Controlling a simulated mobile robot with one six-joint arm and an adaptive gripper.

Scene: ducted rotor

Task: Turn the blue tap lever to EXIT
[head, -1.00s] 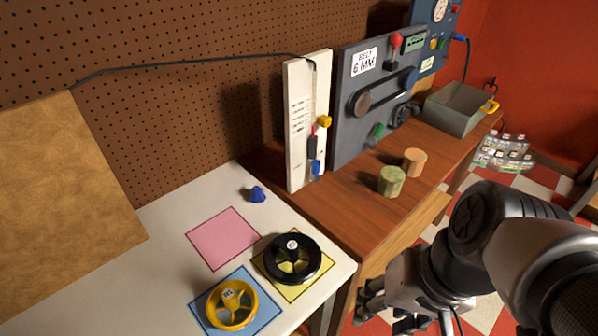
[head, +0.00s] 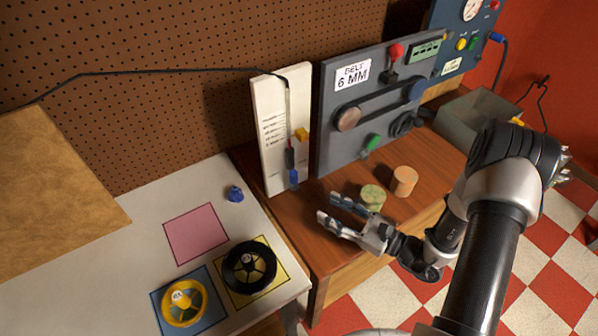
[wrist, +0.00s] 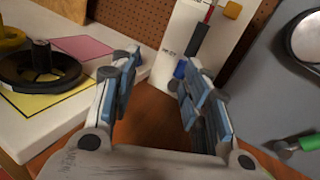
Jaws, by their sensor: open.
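A small blue part (head: 294,177) is at the bottom of the white upright panel (head: 271,150), below a black piece and a yellow block. I cannot tell for sure that it is the tap lever, and no EXIT label is readable. It also shows in the wrist view (wrist: 181,69), beyond the right finger and partly hidden by it. My gripper (head: 336,209) is open and empty above the wooden bench, in front of the white panel and apart from it. In the wrist view my gripper (wrist: 153,68) points toward the panel's lower part.
A dark grey panel (head: 334,120) with levers stands right of the white one. A green cylinder (head: 372,198) and an orange one (head: 404,181) stand on the bench near my gripper. Black (head: 249,267) and yellow (head: 183,303) wheels lie on the white table at left.

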